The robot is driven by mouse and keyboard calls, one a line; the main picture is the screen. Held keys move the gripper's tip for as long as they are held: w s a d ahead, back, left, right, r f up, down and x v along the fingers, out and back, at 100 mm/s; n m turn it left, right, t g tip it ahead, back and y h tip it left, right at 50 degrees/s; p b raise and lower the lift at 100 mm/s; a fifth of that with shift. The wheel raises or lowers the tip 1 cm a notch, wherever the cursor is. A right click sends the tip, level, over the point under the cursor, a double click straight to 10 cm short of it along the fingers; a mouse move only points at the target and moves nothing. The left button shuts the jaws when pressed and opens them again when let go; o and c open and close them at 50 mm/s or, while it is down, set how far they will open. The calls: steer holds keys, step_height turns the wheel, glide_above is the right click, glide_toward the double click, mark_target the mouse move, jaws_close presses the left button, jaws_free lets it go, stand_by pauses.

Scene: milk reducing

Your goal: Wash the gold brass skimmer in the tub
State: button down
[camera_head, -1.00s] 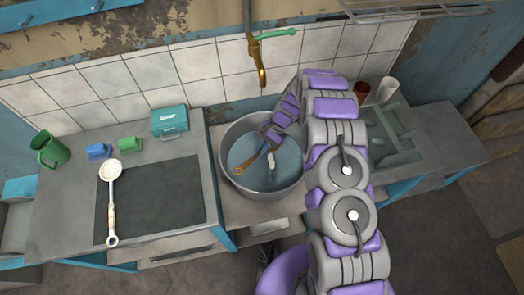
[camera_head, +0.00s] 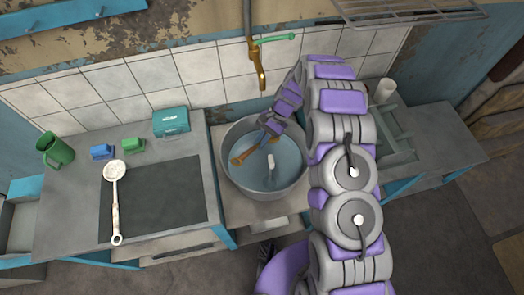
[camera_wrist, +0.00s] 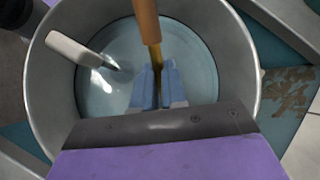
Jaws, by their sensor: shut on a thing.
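The metal tub (camera_head: 302,185) stands on a low stand and holds bluish water; its rim and wall also show in the wrist view (camera_wrist: 240,60). My gripper (camera_head: 268,125) is over the back part of the tub. In the wrist view my gripper (camera_wrist: 158,88) is shut on a gold shaft with a brown-orange handle (camera_wrist: 147,20), which I take to be the gold brass skimmer. In the head view its handle (camera_head: 245,156) points to the lower left over the water.
A white-handled utensil (camera_head: 270,164) stands in the tub. A pale skimmer (camera_head: 115,200) lies on the left counter, near blue and green sponges (camera_head: 132,144), a teal box (camera_head: 171,121) and a green mug (camera_head: 55,150). A brass tap (camera_head: 262,80) hangs behind the tub.

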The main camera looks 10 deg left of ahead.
steer(key=shift+r+p, duration=0.7)
steer(key=shift+r, duration=1.35)
steer(key=s+d+r, duration=0.2)
steer(key=s+r, duration=0.2)
steer(key=s, duration=0.1)
steer(key=shift+s+d+p, duration=0.25)
steer(key=shift+d+p, duration=0.05)
steer(key=shift+p, duration=0.15)
